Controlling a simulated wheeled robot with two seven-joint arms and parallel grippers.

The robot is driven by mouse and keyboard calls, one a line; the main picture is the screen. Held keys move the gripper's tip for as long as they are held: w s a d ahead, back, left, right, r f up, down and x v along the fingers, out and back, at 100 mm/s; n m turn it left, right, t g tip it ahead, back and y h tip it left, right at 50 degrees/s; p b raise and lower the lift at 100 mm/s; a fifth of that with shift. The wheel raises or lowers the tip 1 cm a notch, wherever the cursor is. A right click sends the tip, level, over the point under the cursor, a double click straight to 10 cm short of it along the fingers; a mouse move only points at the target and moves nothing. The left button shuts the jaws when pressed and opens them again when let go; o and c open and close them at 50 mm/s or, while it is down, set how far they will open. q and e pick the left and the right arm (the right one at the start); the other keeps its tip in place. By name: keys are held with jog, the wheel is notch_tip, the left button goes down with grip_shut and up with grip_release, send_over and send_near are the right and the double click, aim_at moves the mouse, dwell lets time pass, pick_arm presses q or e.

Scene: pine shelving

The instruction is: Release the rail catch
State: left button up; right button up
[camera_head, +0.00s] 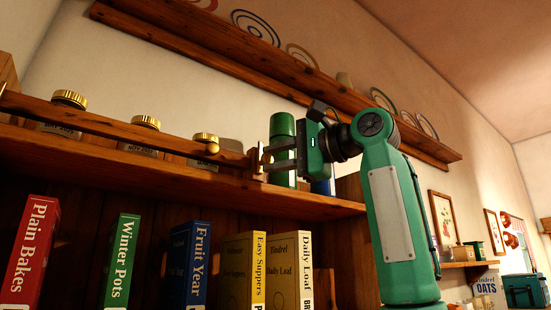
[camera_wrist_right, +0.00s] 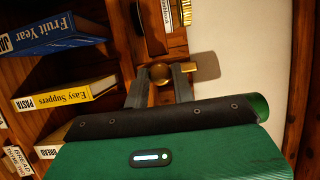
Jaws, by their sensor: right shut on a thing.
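The wooden rail (camera_head: 130,130) runs across the front of the upper shelf, with several gold-lidded jars behind it. My right gripper (camera_head: 268,156) reaches in from the right and meets the catch at the rail's end. In the wrist view my right gripper's (camera_wrist_right: 161,80) fingers stand on either side of the knob and are shut on it. The fingers partly hide the catch in the head view. My left gripper is not in view.
A green canister (camera_head: 282,128) stands on the shelf just behind my right gripper. Several books, including Fruit Year (camera_head: 188,265) and Daily Loaf (camera_head: 291,272), stand below. A higher shelf (camera_head: 230,62) with plates runs above my arm.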

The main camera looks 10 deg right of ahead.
jog(key=o, duration=1)
jog(key=shift+d, duration=0.1)
jog(key=shift+s+d+f, duration=0.1)
jog(key=shift+s+d, duration=0.05)
jog(key=shift+s, duration=0.1)
jog(key=b+v, duration=0.5)
jog(key=v, duration=0.8)
jog(key=shift+s+d, duration=0.1)
jog(key=shift+d, duration=0.05)
